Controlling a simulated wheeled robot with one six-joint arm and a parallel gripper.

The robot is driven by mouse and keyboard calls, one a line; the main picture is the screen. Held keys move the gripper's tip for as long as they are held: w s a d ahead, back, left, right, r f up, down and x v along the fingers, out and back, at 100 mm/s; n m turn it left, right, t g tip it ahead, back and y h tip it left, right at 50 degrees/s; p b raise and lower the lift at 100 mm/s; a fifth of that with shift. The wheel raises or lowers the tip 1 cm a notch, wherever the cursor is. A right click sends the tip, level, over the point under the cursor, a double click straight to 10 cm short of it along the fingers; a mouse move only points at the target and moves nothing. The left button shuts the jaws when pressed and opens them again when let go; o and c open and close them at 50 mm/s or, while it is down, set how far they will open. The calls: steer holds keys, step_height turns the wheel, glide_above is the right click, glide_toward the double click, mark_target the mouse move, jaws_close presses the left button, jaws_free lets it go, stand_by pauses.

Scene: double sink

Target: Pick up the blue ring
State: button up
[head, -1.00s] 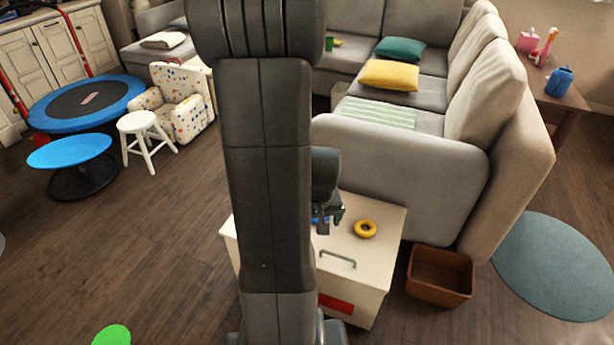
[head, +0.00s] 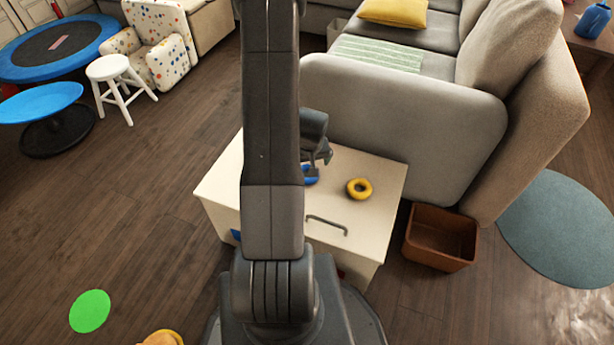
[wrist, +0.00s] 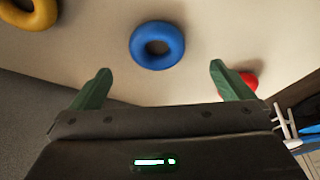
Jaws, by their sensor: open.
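The blue ring (wrist: 157,45) lies flat on the pale top of a box or cabinet (head: 375,220). In the wrist view it sits beyond my fingertips, roughly midway between them. My gripper (wrist: 161,82) is open and empty, with its two green fingers apart. In the head view my gripper (head: 325,155) is just above the pale top. Only part of the blue ring (head: 310,175) shows there, as my arm and gripper hide the rest.
A yellow ring (head: 359,189) lies on the same top, right of the blue one. A red object (wrist: 249,80) is near the right finger. The grey sofa (head: 400,130) stands close behind, and a brown bin (head: 440,238) is on the floor at right.

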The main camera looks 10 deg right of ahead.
mark_target(307, 176)
steer(key=x, duration=0.2)
steer(key=b+x, duration=0.1)
steer(key=x, duration=0.1)
steer(key=b+x, duration=0.1)
steer(key=x, duration=0.2)
steer(key=shift+s+d, duration=0.15)
steer(key=shift+d, duration=0.1)
steer(key=c, duration=1.1)
